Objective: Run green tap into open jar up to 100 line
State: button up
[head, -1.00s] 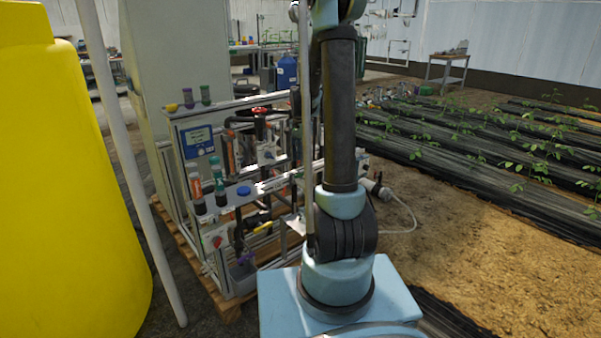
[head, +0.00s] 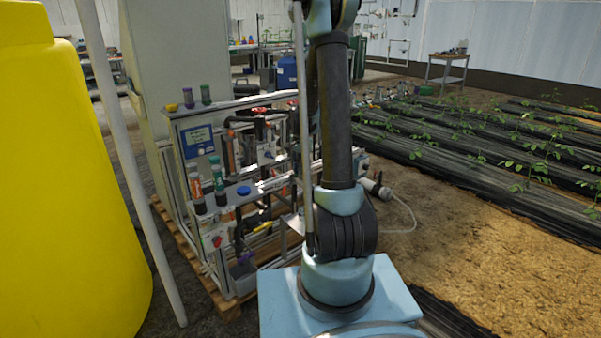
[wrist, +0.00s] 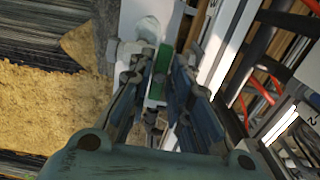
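My gripper (wrist: 168,85) shows in the wrist view with its two dark blue fingers apart and nothing visibly held. A green part (wrist: 161,64) shows in the gap between the fingers, beyond them; I cannot tell whether it is the green tap. A whitish, rounded piece (wrist: 147,28) is above it, against a pale panel. My gripper is out of the head view. In the head view a green-topped container (head: 218,178) stands on the skid's front shelf, beside an orange-banded one (head: 196,188). I cannot pick out the open jar or its 100 line.
The skid frame (head: 230,200) stands on a wooden pallet (head: 228,307), with red-handled valves (head: 261,111) and dark pipes. A large yellow tank (head: 65,190) is at the left, with a white pole (head: 130,165) beside it. Sandy ground (head: 480,260) lies open at the right.

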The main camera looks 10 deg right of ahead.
grip_shut()
jog(key=n, duration=0.4)
dwell(0.4)
jog(key=shift+n, duration=1.2)
dwell(5.6)
